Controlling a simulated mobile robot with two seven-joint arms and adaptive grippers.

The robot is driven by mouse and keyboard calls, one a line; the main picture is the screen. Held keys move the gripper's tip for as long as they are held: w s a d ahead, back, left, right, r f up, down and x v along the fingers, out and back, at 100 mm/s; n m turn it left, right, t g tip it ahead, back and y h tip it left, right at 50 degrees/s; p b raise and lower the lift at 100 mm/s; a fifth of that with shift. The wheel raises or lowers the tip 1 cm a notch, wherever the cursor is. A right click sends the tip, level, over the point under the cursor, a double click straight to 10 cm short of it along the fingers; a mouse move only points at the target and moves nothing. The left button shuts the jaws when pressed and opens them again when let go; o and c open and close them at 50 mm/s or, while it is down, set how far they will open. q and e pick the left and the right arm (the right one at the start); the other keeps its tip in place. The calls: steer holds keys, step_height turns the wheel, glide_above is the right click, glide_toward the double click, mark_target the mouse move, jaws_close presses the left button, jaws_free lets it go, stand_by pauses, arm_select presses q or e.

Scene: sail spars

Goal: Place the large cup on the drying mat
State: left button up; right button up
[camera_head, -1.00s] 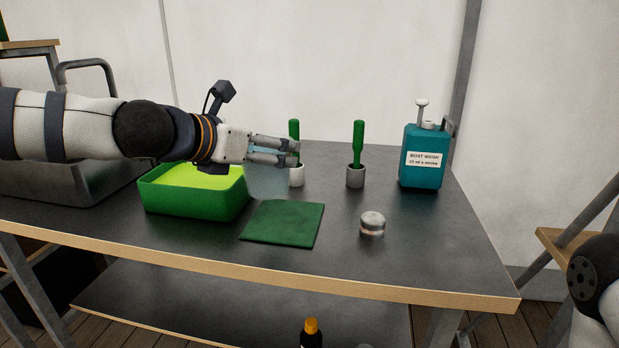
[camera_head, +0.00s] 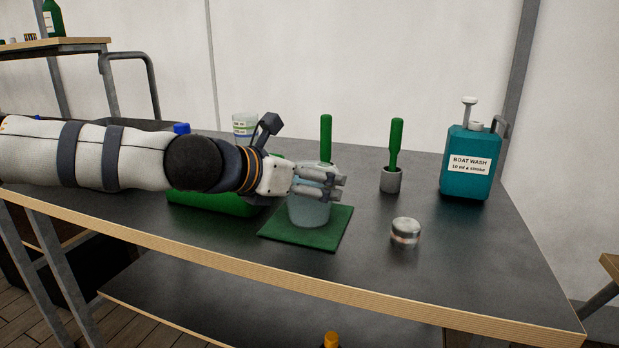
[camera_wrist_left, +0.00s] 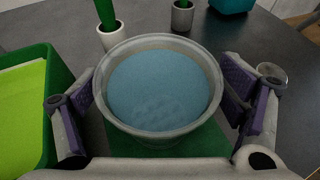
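The large cup (camera_head: 309,212), pale blue and translucent, stands upright over the green drying mat (camera_head: 328,237). I cannot tell whether its base touches the mat. In the left wrist view the cup (camera_wrist_left: 165,90) shows from above, with a wide grey rim and a blue inside. My left gripper (camera_head: 320,183) is around the cup, a finger on each side, and looks shut on it. Its purple pads show left and right of the rim in the left wrist view (camera_wrist_left: 160,97). The mat (camera_wrist_left: 205,142) shows beneath the cup. My right gripper is not in view.
A green basin (camera_head: 215,203) stands left of the mat, partly behind my arm. Two green-handled tools stand in holders, one behind the cup and one at the right (camera_head: 390,180).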

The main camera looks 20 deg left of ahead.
arm_select(q)
steer(key=shift+r, duration=0.1)
steer(key=shift+s+r, duration=0.15)
steer(key=shift+r, duration=0.15)
steer(key=p+v, duration=0.4)
steer(key=v, duration=0.7)
steer(key=shift+s+a, duration=0.2)
steer(key=shift+s, duration=0.1)
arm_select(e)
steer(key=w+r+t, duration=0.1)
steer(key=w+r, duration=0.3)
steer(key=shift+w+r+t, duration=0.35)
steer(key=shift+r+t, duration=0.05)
